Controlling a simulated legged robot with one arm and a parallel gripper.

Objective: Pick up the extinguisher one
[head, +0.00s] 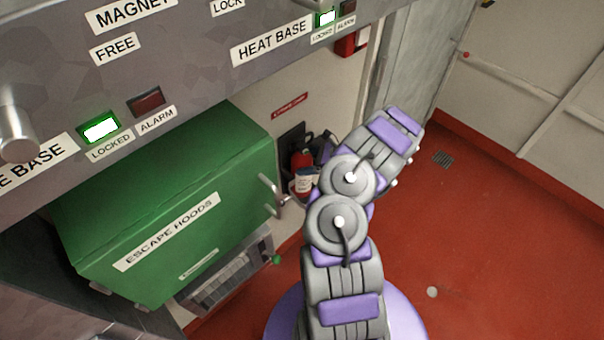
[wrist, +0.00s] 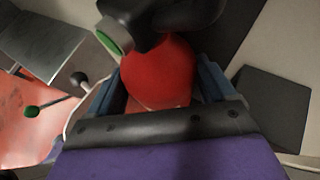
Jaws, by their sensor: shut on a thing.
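The red extinguisher (head: 303,160) stands upright against the wall to the right of the green cabinet in the head view, with a pale label on its body and a dark top. My arm hides part of its right side. In the wrist view, its red body (wrist: 160,72) fills the space between my two fingers, and its black valve head with a green-faced round part (wrist: 110,42) is above. My gripper (wrist: 165,88) is shut on the extinguisher, one finger on each side. The extinguisher's lower part is hidden behind the gripper in the wrist view.
A green escape hoods cabinet (head: 170,215) stands close on the left, with a door handle near the extinguisher. A grey panel with labels and lamps (head: 200,50) overhangs it. A grey vented unit (head: 225,275) is below. Open red floor (head: 490,240) lies to the right.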

